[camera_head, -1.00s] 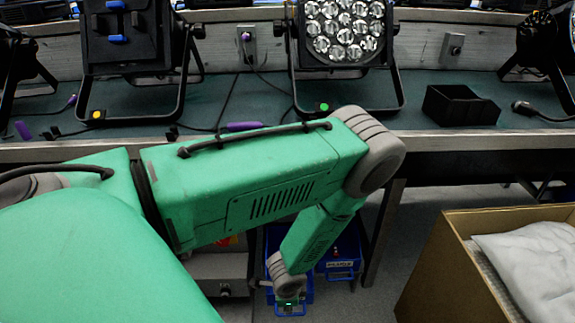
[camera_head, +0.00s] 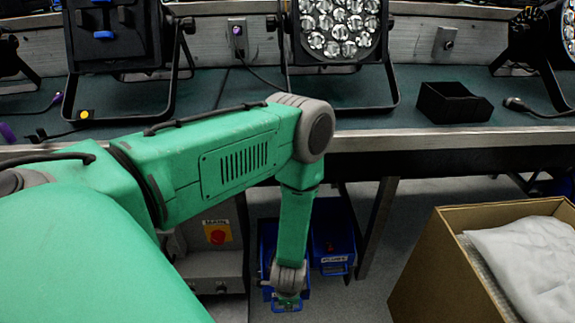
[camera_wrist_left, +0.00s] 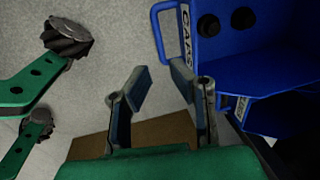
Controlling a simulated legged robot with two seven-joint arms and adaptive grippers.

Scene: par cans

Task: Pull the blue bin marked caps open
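The blue bin marked caps (camera_wrist_left: 212,45) is at the upper right of the left wrist view, with its blue handle (camera_wrist_left: 154,32) on the label side and dark round caps inside. In the head view the bin (camera_head: 267,238) is on the floor under the bench, partly hidden by my green left arm. My left gripper (camera_wrist_left: 160,78) is open, its two fingers apart with nothing seen held. The handle is just beyond the fingertips, near the right-hand finger; I cannot tell whether they touch. In the head view my left gripper (camera_head: 287,299) is low at the bin's front. My right gripper is not in view.
A second blue bin (camera_head: 332,243) with a label stands close to the right. A grey box with a red button (camera_head: 217,236) is to the left. A bench leg (camera_head: 378,230) and an open cardboard box (camera_head: 440,262) are further right. Grey floor lies between.

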